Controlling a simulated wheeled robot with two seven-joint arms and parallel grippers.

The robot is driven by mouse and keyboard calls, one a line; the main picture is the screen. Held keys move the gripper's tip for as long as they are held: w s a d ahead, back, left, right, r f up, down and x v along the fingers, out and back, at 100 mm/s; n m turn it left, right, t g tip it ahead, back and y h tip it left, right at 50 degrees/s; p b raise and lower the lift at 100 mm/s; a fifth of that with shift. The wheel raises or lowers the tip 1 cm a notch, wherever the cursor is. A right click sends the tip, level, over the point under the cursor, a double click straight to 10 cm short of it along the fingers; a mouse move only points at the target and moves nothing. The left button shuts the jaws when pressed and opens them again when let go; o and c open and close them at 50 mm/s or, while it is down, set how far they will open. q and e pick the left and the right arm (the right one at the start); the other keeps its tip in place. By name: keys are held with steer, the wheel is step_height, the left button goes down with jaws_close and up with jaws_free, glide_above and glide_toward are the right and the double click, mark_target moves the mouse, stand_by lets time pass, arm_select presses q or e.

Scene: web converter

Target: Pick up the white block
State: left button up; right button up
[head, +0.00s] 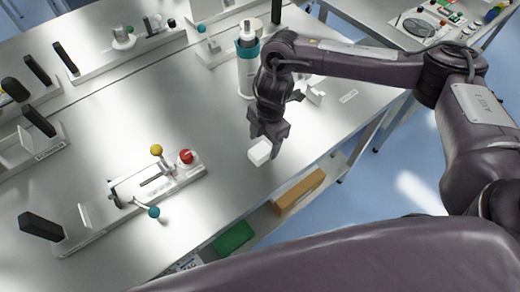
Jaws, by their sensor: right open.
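The white block (259,152) lies on the metal table (225,128), close to its front edge. My right gripper (266,145) points down over the block's upper right side, with its fingers right by it. The gripper is open. The fingers partly overlap the block in this view, and I cannot tell whether they touch it. My left gripper is not in view.
A white and teal bottle (246,62) stands just behind my right gripper. A fixture with a red knob (186,156), a yellow knob (156,150) and a teal knob (154,212) sits to the left. A shelf below holds an orange-brown box (299,192).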

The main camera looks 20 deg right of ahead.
mark_target(261, 150)
steer(key=f+p, duration=0.1)
steer(key=f, duration=0.2)
steer(key=shift+a+f+p, duration=0.3)
steer(key=shift+a+p, duration=0.05)
steer(key=shift+a, duration=0.05)
steer(key=shift+a+f, duration=0.1)
steer(key=shift+f, duration=0.4)
steer(key=c, duration=1.1)
steer(key=shift+r, duration=0.1)
